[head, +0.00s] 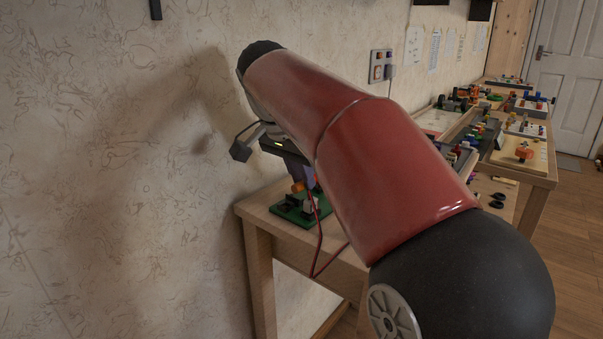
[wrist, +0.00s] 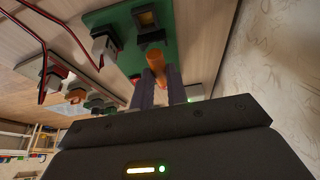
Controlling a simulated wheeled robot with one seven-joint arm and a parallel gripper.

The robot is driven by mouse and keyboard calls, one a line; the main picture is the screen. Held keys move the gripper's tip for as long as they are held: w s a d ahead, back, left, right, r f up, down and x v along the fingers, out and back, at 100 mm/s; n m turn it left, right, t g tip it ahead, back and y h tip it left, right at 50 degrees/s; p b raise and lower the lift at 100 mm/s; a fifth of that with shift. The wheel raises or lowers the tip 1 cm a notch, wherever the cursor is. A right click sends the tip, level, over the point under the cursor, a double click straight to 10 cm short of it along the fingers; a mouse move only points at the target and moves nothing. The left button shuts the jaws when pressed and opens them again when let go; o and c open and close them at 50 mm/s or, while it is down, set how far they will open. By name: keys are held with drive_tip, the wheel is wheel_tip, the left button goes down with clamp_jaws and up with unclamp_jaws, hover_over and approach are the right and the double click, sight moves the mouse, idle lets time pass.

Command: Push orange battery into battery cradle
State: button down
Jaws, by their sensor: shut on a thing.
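The orange battery (wrist: 155,62) is between the two fingertips of my gripper (wrist: 160,80), which is shut on it. In the head view the battery (head: 298,187) is a small orange spot below my gripper (head: 302,178), just above the green board (head: 291,214). In the wrist view a dark holder with a yellowish inside, which looks like the battery cradle (wrist: 148,20), sits on the green board (wrist: 168,45). The far end of the battery points at this holder and is close to it. I cannot tell whether they touch.
A grey-white part with red and black wires (wrist: 104,42) is on the board beside the holder. A red wire (head: 319,235) hangs over the wooden table's edge (head: 262,215). The wall is close on the left. More tables with parts (head: 520,150) stand at the right.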

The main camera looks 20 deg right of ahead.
drive_tip(key=shift+f+b, duration=0.75)
drive_tip(key=shift+f, duration=0.25)
drive_tip(key=c, duration=1.3)
unclamp_jaws()
drive_tip(key=shift+r, duration=0.1)
drive_tip(key=shift+r+p, duration=2.5)
drive_tip(key=shift+r, duration=0.05)
drive_tip(key=shift+d+f, duration=0.1)
